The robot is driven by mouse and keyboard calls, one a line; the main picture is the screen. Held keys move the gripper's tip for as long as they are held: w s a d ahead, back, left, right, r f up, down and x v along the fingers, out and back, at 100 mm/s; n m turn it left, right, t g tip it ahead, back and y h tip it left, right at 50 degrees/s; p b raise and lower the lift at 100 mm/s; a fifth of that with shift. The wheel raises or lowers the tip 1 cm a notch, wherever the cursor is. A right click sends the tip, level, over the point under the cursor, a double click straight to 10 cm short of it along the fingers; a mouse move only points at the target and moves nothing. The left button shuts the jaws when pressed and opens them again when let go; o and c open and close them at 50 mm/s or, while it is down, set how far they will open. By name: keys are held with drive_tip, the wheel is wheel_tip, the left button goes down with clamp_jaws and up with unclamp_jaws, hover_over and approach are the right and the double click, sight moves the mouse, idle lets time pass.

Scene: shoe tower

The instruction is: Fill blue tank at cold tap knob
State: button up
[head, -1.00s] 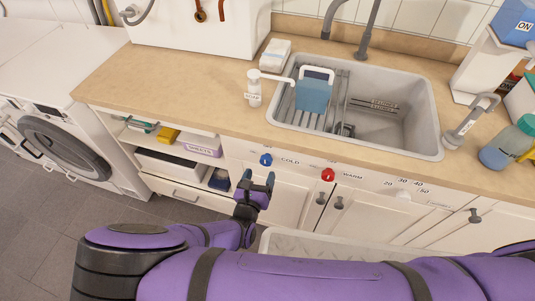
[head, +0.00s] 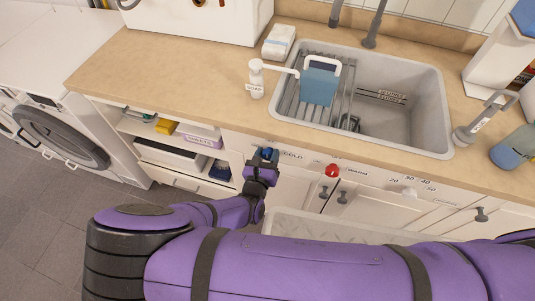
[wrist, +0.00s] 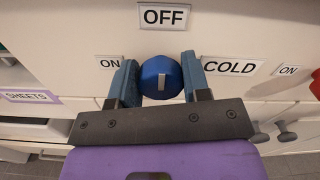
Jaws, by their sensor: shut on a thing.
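The blue cold tap knob (wrist: 161,77) is on the cabinet front, between my gripper's two fingers. Its white mark points up and down, toward the OFF label (wrist: 164,16). The COLD label (wrist: 230,67) is to its right. My gripper (wrist: 160,82) is shut on the knob, a finger on each side. In the head view my gripper (head: 262,158) covers most of the knob. The blue tank (head: 319,86), with a white handle, stands on the rack in the left part of the sink (head: 405,125). Its inside cannot be made out.
A red WARM knob (head: 332,170) sits to the right on the same front. ON labels (wrist: 110,62) flank the blue knob. A soap pump (head: 256,80) stands left of the sink. Open shelves (head: 165,153) are to the left and cabinet handles (head: 342,197) below.

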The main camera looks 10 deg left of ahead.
drive_tip(key=shift+n, duration=0.3)
drive_tip(key=shift+a+f+n, duration=0.1)
drive_tip(key=shift+n, duration=2.5)
drive_tip(key=o, duration=0.9)
drive_tip(key=shift+s, duration=0.1)
drive_tip(key=s, duration=0.7)
drive_tip(key=s+a, duration=0.1)
drive_tip(key=s, duration=0.2)
drive_tip(key=shift+s, duration=0.35)
